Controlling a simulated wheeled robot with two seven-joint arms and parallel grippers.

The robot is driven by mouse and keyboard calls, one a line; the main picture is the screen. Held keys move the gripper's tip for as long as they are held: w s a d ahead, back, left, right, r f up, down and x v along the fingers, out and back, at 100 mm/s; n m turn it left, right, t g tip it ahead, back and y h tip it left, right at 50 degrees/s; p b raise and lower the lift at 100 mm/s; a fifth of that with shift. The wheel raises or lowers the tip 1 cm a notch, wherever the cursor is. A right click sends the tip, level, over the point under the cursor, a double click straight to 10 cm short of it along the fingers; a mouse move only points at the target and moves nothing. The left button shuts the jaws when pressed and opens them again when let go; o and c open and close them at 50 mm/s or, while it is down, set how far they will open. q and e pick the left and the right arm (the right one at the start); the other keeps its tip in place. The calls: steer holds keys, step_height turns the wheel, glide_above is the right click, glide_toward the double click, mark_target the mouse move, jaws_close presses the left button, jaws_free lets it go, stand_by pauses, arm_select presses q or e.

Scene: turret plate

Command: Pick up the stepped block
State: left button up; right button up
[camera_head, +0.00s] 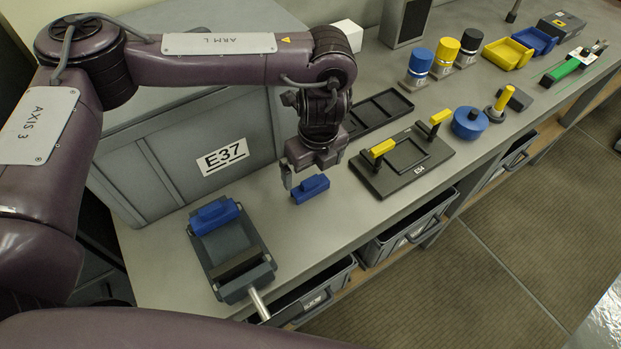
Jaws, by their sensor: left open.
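A small blue stepped block (310,189) lies on the grey bench, with a raised part on top of a longer base. My left gripper (304,175) points down right at the block, and its fingers are open. One finger shows at the block's left end; the other is hard to make out. I cannot tell whether the fingers touch the block or how far down around it they reach. My right gripper is not in view.
A dark vise (228,245) with a blue jaw stands front left of the block. A grey case marked E37 (160,165) stands behind at left. A black plate with yellow handles (400,160) lies to the right. Bare bench (325,225) lies in front of the block.

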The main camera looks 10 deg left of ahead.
mark_target(310, 181)
arm_select(q)
steer(key=shift+s+f+p, duration=0.2)
steer(key=shift+s+f, duration=0.15)
steer(key=shift+f, duration=0.3)
steer(key=shift+s+f+p, duration=0.15)
steer(key=shift+s+f, duration=0.15)
steer(key=shift+f, duration=0.3)
steer(key=f, duration=0.1)
steer(key=w+f, duration=0.1)
steer(key=f, duration=0.1)
steer(key=shift+w+a+p, duration=0.3)
steer(key=shift+p, duration=0.05)
steer(key=shift+a, duration=0.1)
steer(key=shift+s, duration=0.15)
steer(key=c, duration=0.7)
steer(key=shift+c, duration=1)
steer(key=shift+r, duration=0.15)
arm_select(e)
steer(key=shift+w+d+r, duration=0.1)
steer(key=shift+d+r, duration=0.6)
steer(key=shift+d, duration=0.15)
